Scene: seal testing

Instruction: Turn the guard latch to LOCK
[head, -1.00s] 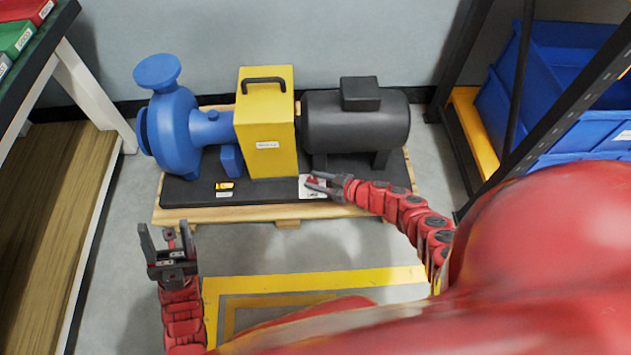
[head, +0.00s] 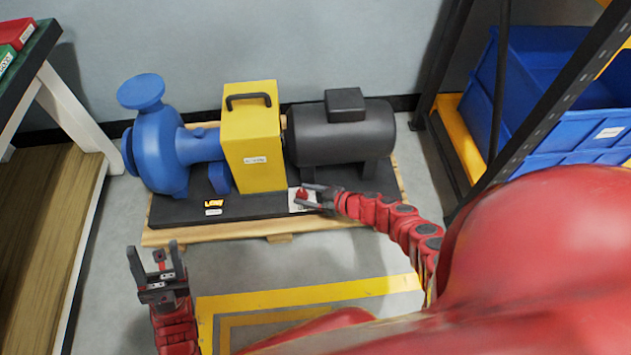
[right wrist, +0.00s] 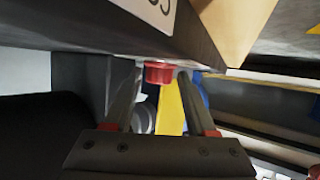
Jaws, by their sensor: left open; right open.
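The guard latch is a small red knob (head: 301,194) on a white plate at the front edge of the black pump base, below the yellow guard (head: 253,150). My right gripper (head: 309,197) is open at the latch, reaching in from the right. In the right wrist view, the red knob (right wrist: 160,72) shows between the tips of the two open fingers (right wrist: 160,84). I cannot tell whether either finger touches it. The lettering on its plate is too small to read. My left gripper (head: 155,252) is open and empty, in front of the base's left end.
A blue pump (head: 155,150) and a dark motor (head: 340,138) flank the guard on a wooden pallet (head: 220,232). A yellow label lies on the base. A workbench stands left, a rack with blue bins (head: 545,85) right. The floor in front is clear.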

